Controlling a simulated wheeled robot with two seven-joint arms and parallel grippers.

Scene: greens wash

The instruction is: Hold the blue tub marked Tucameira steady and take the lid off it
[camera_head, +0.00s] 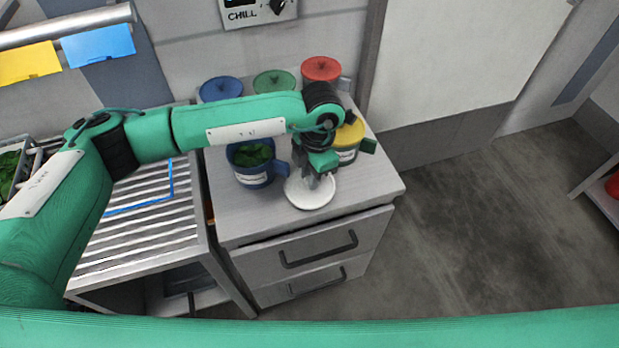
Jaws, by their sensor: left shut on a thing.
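A blue tub (254,174) stands open on the grey cabinet top, with green leaves inside and a white label too small to read. A blue handle-like part sticks out at its right side. My left gripper (316,180) reaches down just right of this tub. It is shut on a round white disc, apparently a lid (310,197), at or just above the cabinet's front part. The fingers partly hide their contact with the disc. Another blue lid (220,88) shows at the back left; its tub is mostly hidden behind my arm. My right gripper is out of view.
Green (274,82) and red (320,69) lids stand at the back, and a yellow-lidded tub (347,154) is close behind my left gripper. A slatted rack (140,240) lies left of the cabinet (385,188). Open floor is at the right.

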